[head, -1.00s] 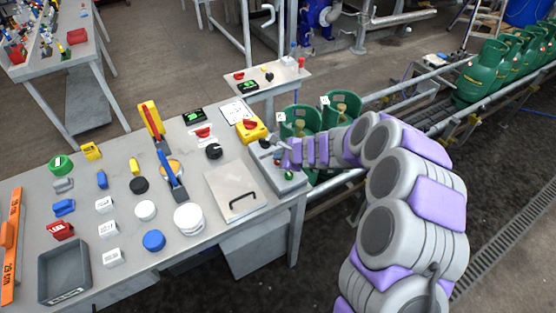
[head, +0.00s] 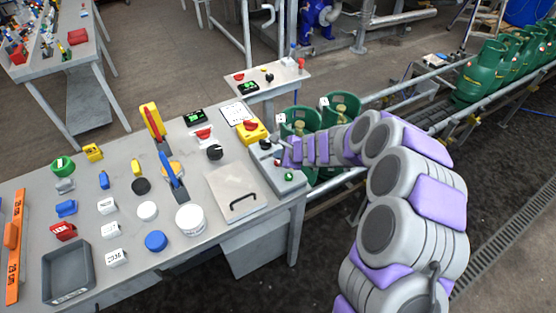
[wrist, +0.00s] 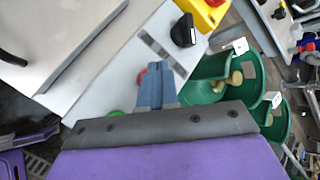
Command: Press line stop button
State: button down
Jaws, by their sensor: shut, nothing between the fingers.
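A grey control panel (head: 268,167) sits at the table's right end. It bears a green button (head: 289,176) and a black knob (head: 265,144). My gripper (head: 279,160) is over this panel; its fingers are small and hard to make out in the head view. In the wrist view the shut, empty fingers (wrist: 156,72) point at the panel. A red button (wrist: 142,77) shows beside the fingertips, partly hidden by them. The green button (wrist: 115,112) is partly hidden by my gripper body. I cannot tell whether the fingertips touch the red button.
A yellow box with a red knob (head: 250,126) stands behind the panel. A hatch with a black handle (head: 243,202) lies left of it. Green gas cylinders (head: 342,107) stand close behind my gripper on the conveyor. Switches and blocks cover the table's left part.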

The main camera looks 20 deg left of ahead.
notch_tip(320, 180, up, 5)
jog(key=p, duration=0.4)
dwell(0.3)
dwell(0.6)
jog(key=s+d+r+n+g+y, duration=0.1)
jog(key=s+d+r+n+g, duration=0.25)
jog(key=s+r+n, duration=0.75)
jog(key=s+d+r+n+g+h, duration=0.1)
jog(key=s+d+r+h, duration=0.1)
jog(key=s+d, duration=0.8)
jog(key=s+d+r+n+h, duration=0.1)
jog(key=s+d+h, duration=0.3)
jog(key=s+d, duration=0.6)
jog(key=s+d+r+n+g+h, duration=0.1)
jog(key=s+d+r+h, duration=0.1)
jog(key=s+d, duration=0.8)
jog(key=shift+s+d+r+n+g+h, duration=0.4)
jog(key=shift+d+h, duration=0.1)
jog(key=shift+d, duration=0.55)
